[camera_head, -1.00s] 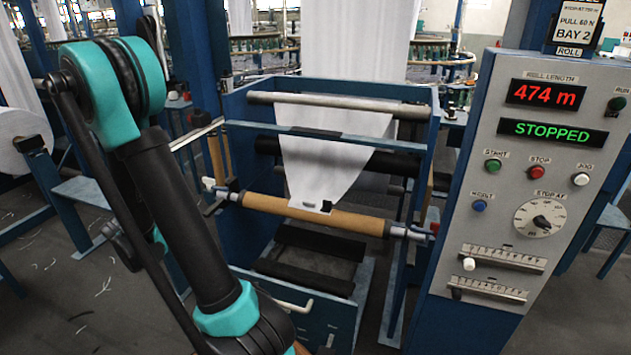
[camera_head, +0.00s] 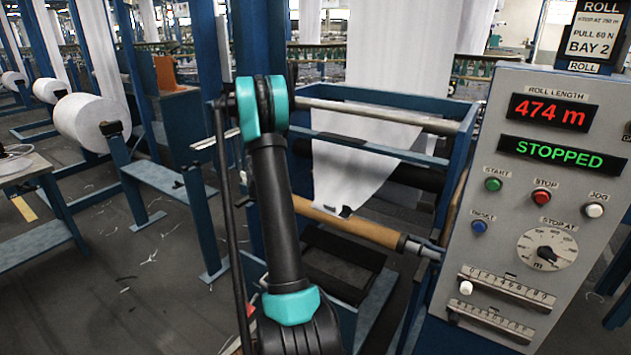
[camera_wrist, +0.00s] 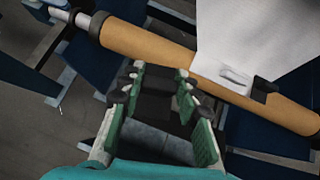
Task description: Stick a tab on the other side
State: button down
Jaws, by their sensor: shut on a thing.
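The white fabric (camera_head: 350,165) hangs down to the brown tube (camera_head: 360,225), its narrowed lower end lying on the tube. A small black tab (camera_head: 345,211) sits at the fabric's lower edge. In the wrist view, this tab (camera_wrist: 265,86) is at the right, beside a pale raised piece (camera_wrist: 235,75) on the fabric (camera_wrist: 235,35). My gripper (camera_wrist: 160,75) is shut on a dark piece, probably a tab, mostly hidden between the fingers. The fingertips are close to the tube (camera_wrist: 150,48) in the picture, left of the fabric edge; contact is unclear.
The control panel (camera_head: 510,190) stands close at the right, reading 474 m and STOPPED. Blue frame sides and a steel bar (camera_head: 385,117) surround the fabric. White rolls (camera_head: 92,127) on stands and a table (camera_head: 22,170) are at the left. Open floor lies between.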

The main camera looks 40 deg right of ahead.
jog(key=s+d+m+g+h, duration=0.1)
jog(key=s+d+m+g, duration=0.15)
jog(key=d, duration=1.25)
jog(key=shift+t, duration=0.25)
jog(key=shift+w+d+f, duration=0.1)
jog(key=shift+w+f, duration=0.1)
jog(key=shift+f, duration=1.5)
jog(key=shift+w+f, duration=0.15)
jog(key=shift+f, duration=1.5)
jog(key=shift+d+f, duration=0.1)
jog(key=shift+f, duration=1.2)
jog(key=c, duration=1)
grip_release()
jog(key=v, duration=1.2)
jog(key=shift+f, duration=0.15)
